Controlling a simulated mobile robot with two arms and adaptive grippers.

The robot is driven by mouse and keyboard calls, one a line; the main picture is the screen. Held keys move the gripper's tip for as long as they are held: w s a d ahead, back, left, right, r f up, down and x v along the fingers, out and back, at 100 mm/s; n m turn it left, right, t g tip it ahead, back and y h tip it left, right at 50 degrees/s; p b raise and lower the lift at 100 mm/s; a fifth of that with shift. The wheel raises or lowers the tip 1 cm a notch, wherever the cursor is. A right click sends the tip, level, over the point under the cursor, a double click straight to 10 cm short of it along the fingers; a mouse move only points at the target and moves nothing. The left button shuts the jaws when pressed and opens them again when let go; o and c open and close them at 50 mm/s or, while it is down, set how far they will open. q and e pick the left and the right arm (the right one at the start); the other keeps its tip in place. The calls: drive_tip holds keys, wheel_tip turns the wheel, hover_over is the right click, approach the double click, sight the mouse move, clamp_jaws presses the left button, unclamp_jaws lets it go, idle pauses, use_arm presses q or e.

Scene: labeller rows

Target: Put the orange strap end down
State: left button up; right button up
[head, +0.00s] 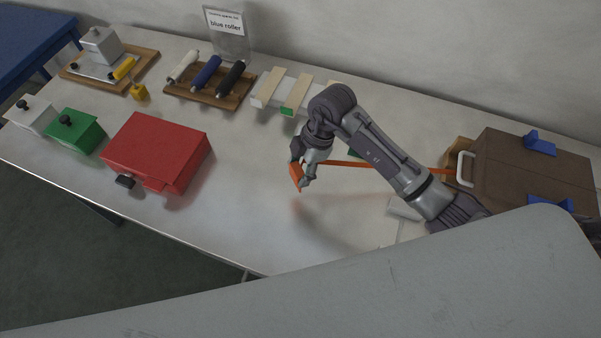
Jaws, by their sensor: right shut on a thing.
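The orange strap (345,163) stretches from my right gripper toward a brown case (530,168) at the right, passing behind my arm. My right gripper (299,181) is shut on the strap's end, a flat orange piece (296,174) that hangs tilted from the fingers. It looks a little above the light table (255,215), with an orange tint on the surface below. My left gripper is not in the view.
A red box (157,150) stands to the left, with green (75,132) and white (30,115) boxes beyond. Rollers lie on a wooden board (212,95) near a "blue roller" sign (228,28). Blue clamps (539,143) sit on the case. The table's front middle is clear.

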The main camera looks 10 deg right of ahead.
wheel_tip(320, 180, down, 3)
drive_tip(key=shift+s+f+p, duration=0.1)
drive_tip(key=shift+f+p, duration=0.1)
drive_tip(key=shift+p, duration=0.25)
drive_tip(key=shift+f, duration=0.15)
drive_tip(key=shift+f, duration=0.35)
drive_tip(key=o, duration=1.4)
drive_tip(key=shift+r, duration=0.15)
